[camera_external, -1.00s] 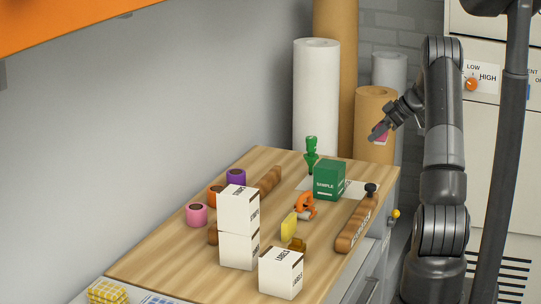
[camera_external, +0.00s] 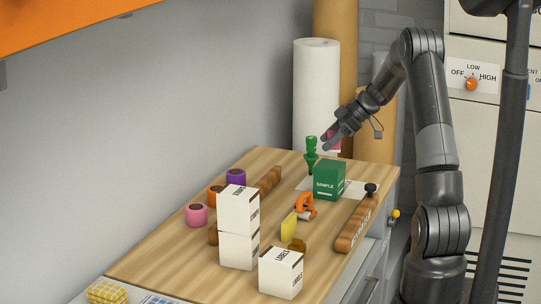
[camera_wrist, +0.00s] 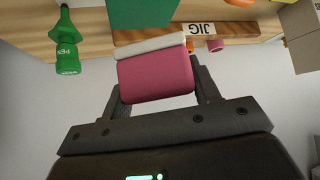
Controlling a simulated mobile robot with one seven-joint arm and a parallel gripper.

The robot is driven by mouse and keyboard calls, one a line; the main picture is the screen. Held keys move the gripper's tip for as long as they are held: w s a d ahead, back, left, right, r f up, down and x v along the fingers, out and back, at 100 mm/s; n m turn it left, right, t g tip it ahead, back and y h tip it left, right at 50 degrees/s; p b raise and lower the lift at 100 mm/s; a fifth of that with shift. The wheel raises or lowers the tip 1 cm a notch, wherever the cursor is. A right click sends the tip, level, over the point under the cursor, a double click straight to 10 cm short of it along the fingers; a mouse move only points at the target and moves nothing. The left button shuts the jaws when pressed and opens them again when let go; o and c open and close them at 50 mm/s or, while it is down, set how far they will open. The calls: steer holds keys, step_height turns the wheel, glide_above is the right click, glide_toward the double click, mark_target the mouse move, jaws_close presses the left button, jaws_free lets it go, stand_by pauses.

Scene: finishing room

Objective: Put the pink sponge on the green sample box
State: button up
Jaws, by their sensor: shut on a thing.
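The pink sponge (camera_wrist: 156,78) is held between the fingers of my gripper (camera_wrist: 158,90) in the wrist view; a pale layer runs along one edge of it. In the external view a bit of the sponge (camera_external: 334,140) shows at my gripper (camera_external: 328,142), in the air above the back of the bench. The green sample box (camera_external: 328,181) stands on the bench below my gripper, apart from the sponge. Its green side (camera_wrist: 140,12) fills part of the top edge of the wrist view. Its top looks bare in the external view.
A green bottle-like object (camera_external: 311,153) stands just left of the box. An orange tool (camera_external: 305,204) lies in front, and a wooden block with a black knob (camera_external: 357,222) lies to the right. White label boxes (camera_external: 239,210) are stacked nearer the front. Tall rolls (camera_external: 316,95) stand behind the bench.

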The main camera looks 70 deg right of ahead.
mark_target(326, 165)
steer(key=shift+w+a+f, duration=0.1)
steer(key=shift+w+f, duration=0.3)
steer(key=shift+w, duration=0.05)
steer(key=shift+f, duration=1.85)
steer(key=shift+f, duration=0.2)
steer(key=o, duration=1)
